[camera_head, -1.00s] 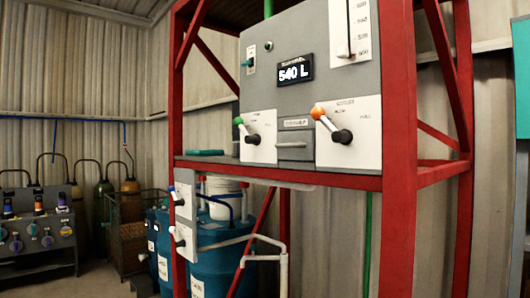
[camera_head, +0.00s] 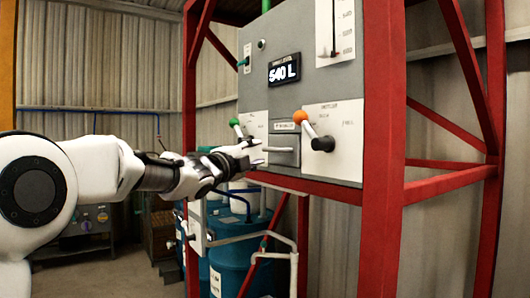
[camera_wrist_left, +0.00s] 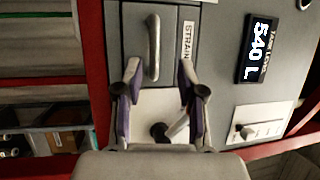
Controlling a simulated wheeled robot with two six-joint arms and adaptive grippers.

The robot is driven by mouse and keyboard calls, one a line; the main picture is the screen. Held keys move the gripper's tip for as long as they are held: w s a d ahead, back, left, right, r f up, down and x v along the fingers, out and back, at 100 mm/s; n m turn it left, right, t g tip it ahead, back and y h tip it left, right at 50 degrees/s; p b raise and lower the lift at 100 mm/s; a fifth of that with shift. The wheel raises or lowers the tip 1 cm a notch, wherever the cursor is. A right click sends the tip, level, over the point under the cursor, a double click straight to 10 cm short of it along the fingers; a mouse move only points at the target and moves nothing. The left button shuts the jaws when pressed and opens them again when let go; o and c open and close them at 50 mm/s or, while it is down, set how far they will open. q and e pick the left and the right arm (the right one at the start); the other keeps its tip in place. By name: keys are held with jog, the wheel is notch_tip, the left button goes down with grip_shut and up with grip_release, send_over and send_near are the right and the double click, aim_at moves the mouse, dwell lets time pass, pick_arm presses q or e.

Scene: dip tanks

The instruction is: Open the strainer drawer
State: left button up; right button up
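The strainer drawer (camera_head: 285,157) is a grey front low on the grey panel, with a bar handle (camera_head: 281,149) and a label above it; it looks flush with the panel. My left gripper (camera_head: 259,152) is open, just left of the drawer front. In the left wrist view the drawer (camera_wrist_left: 131,25) and its upright-looking handle (camera_wrist_left: 153,48) lie ahead, with the handle in line between the two open fingertips (camera_wrist_left: 160,70). The fingers do not visibly grip it; whether they touch the panel I cannot tell. My right gripper is out of view.
A green-knobbed lever (camera_head: 236,123) is left of the drawer, partly hidden by my gripper; an orange-knobbed lever (camera_head: 300,117) is right. A display (camera_head: 284,70) reads 540 L. Red frame posts (camera_head: 384,150) flank the panel. Blue drums (camera_head: 240,262) stand below.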

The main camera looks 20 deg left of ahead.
aim_at(269, 151)
pick_arm(q)
jog(key=p+x, duration=0.1)
jog(key=x, duration=0.1)
jog(key=p+x, duration=0.1)
jog(key=x, duration=0.2)
jog(key=p+x, duration=0.2)
jog(key=shift+w+d+f, duration=0.25)
jog(key=shift+w, duration=0.05)
jog(key=shift+s+a, duration=0.1)
jog(key=shift+s, duration=0.05)
jog(key=shift+f, duration=0.15)
grip_shut()
